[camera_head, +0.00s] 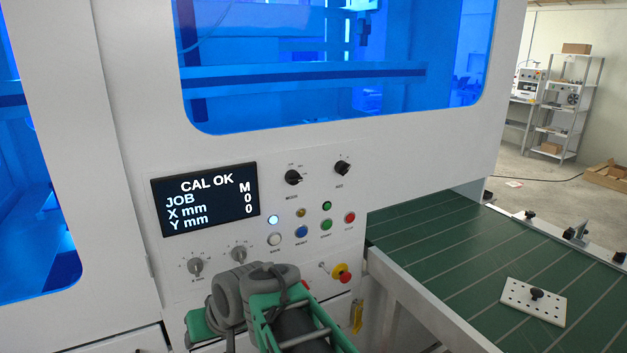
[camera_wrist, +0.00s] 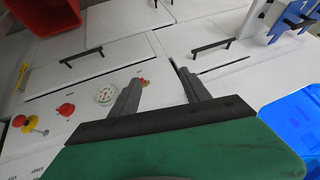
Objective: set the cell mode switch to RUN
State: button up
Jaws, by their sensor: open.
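The control panel (camera_head: 262,225) is on the front of the white machine, with a lit screen (camera_head: 206,197) reading CAL OK, JOB M, X mm 0, Y mm 0. Two black rotary knobs sit at its upper right. The left knob (camera_head: 293,177) has a small label that seems to read MODE; the right knob (camera_head: 342,168) has a label too small to read surely. Their exact pointer positions cannot be told. My gripper (camera_wrist: 160,92) is open and empty in the wrist view, its fingers over a white cabinet front. Neither black knob is recognisable there. In the head view my arm covers the panel's lower part.
Lit push buttons sit below the knobs, with a red-and-yellow emergency stop (camera_head: 342,273) lower right. Two grey dials (camera_head: 238,254) are at lower left. A green conveyor (camera_head: 500,265) carrying a perforated white plate (camera_head: 534,301) lies right. A red bin (camera_wrist: 45,14) shows in the wrist view.

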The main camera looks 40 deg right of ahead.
jog(key=w+d+r+m+t, duration=0.2)
jog(key=w+d+r, duration=0.25)
jog(key=d, duration=0.25)
jog(key=m+t+h+p, duration=0.1)
jog(key=m+t+h, duration=0.3)
jog(key=m+t, duration=0.45)
send_near(298, 180)
jog(key=w, duration=0.2)
jog(key=w+p, duration=0.1)
jog(key=w, duration=0.2)
jog(key=w+d+p, duration=0.1)
jog(key=w, duration=0.3)
jog(key=shift+w+d+f, duration=0.15)
jog(key=shift+w+d, duration=0.05)
jog(key=shift+d, duration=0.05)
jog(key=shift+c, duration=0.3)
grip_shut()
